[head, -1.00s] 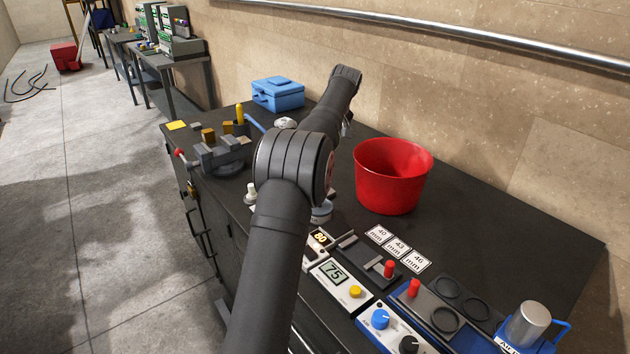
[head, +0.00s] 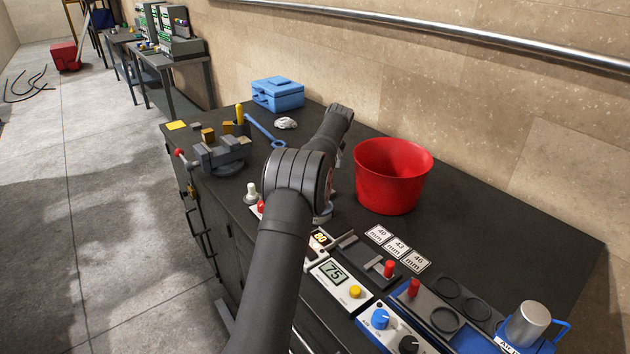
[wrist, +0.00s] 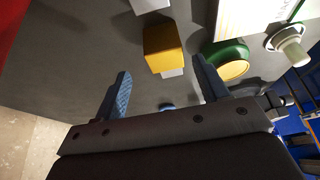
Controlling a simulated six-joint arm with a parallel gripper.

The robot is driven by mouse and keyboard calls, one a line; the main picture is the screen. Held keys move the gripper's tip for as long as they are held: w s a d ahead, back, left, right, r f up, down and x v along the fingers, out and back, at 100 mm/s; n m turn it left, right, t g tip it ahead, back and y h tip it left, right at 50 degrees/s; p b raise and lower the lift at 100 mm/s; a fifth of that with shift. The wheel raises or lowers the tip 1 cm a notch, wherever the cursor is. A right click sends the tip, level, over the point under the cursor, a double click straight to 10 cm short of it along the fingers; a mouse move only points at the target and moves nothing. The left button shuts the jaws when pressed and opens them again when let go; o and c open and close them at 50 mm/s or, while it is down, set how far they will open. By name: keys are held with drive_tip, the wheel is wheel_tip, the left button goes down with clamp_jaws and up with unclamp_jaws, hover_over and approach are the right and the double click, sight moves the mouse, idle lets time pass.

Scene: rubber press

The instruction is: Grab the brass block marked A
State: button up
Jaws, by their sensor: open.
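In the wrist view a brass-yellow block (wrist: 162,47) stands on the dark bench top, beyond my fingertips and roughly between them, with a white tag beside it. I see no letter on it. My gripper (wrist: 162,70) is open, its two blue fingers apart with nothing between them.
A red bucket (head: 392,175) stands right of my arm. A green-and-yellow round part (wrist: 230,62) and a white knob (wrist: 288,42) are right of the block in the wrist view. A vise (head: 222,155), blue toolbox (head: 277,94) and control panels (head: 340,280) also occupy the bench.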

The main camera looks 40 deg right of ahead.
drive_tip(key=x, duration=0.5)
drive_tip(key=shift+a, duration=0.35)
drive_tip(key=shift+r, duration=0.1)
clamp_jaws()
